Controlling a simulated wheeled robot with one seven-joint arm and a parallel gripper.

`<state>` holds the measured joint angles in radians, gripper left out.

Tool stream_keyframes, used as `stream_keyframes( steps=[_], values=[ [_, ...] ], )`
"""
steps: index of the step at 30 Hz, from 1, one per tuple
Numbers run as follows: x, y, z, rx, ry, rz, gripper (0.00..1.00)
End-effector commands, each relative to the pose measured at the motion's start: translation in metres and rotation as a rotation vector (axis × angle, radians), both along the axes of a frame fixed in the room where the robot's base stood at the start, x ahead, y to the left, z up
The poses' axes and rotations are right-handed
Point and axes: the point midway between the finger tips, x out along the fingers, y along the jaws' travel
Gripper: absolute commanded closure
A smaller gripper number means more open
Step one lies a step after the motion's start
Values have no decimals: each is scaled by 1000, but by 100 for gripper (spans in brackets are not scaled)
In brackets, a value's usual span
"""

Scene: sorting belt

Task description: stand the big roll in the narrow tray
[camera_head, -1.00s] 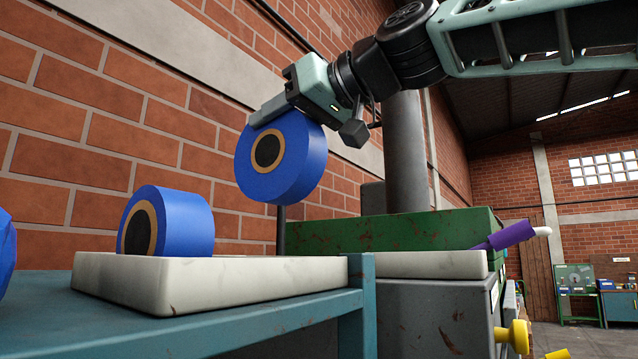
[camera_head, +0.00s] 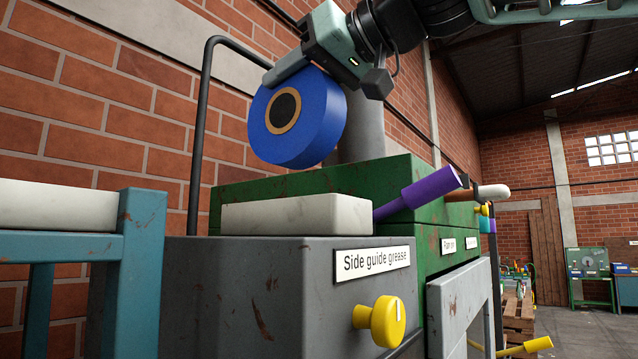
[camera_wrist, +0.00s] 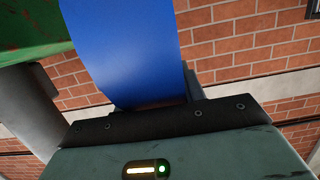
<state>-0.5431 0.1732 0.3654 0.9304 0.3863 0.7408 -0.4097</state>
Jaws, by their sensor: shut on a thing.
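A big blue roll (camera_head: 298,119) with a tan and black core hangs in the air from my gripper (camera_head: 288,72), which is shut on its upper edge. The roll's flat face is turned to the head camera. In the wrist view the roll (camera_wrist: 125,50) runs up from between the jaws. A narrow white tray (camera_head: 297,215) lies on the grey cabinet. The roll is above the tray, apart from it, with the green box behind. The inside of the tray is hidden by its near wall.
A purple-handled tool (camera_head: 420,195) leans out beside the narrow tray's right end. A green box (camera_head: 240,192) stands behind it. Another white tray (camera_head: 60,207) sits on the blue bench (camera_head: 140,235) at left. A yellow knob (camera_head: 380,318) sticks out of the grey cabinet (camera_head: 250,290).

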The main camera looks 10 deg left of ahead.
Motion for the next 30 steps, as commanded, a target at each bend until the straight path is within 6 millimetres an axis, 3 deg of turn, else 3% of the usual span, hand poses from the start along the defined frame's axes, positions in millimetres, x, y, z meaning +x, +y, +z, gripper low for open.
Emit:
stream_keyframes(
  steps=[3,11,18,30],
  values=[
    [0,-1,-21,-1,-1,-2,100],
    [0,-1,-43,1,-1,-2,100],
    [0,-1,-74,2,-1,-2,100],
    [0,-1,-80,2,-2,-2,100]
  ],
)
